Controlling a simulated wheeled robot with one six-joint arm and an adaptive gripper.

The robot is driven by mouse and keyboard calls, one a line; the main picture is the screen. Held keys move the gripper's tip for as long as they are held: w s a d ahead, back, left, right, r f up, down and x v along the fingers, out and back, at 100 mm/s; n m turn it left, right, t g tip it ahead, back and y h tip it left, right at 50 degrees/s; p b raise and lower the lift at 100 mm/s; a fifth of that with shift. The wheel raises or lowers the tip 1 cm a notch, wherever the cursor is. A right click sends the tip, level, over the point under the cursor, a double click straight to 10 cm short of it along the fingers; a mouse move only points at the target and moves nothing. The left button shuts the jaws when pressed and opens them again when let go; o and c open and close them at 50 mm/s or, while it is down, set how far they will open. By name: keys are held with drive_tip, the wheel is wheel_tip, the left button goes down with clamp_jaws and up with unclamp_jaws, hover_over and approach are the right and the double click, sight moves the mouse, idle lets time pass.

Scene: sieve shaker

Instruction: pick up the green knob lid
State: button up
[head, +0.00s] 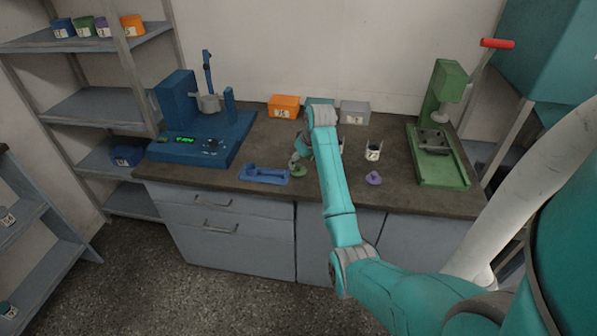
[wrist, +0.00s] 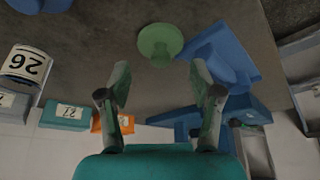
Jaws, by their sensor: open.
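The green knob lid (head: 299,171) lies on the dark bench top near its front edge, just right of a blue holder. In the wrist view the lid (wrist: 160,42) shows as a round green disc with a raised knob. My gripper (wrist: 160,82) is open and empty, its two fingers spread. The lid appears beyond the fingertips, roughly centred between them, with no finger touching it. In the head view my gripper (head: 296,157) is over the bench beside the lid, and my arm hides part of the bench behind it.
The blue holder (head: 264,174) lies close left of the lid. A purple knob lid (head: 373,178) and a labelled white container (head: 373,151) stand to the right. The blue machine (head: 205,140) is at left, the green press (head: 438,160) at right. An orange bin (head: 284,106) is behind.

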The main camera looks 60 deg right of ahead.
sight(299, 165)
drive_tip(key=shift+x, duration=1.85)
drive_tip(key=shift+a, duration=0.1)
drive_tip(key=c, duration=0.5)
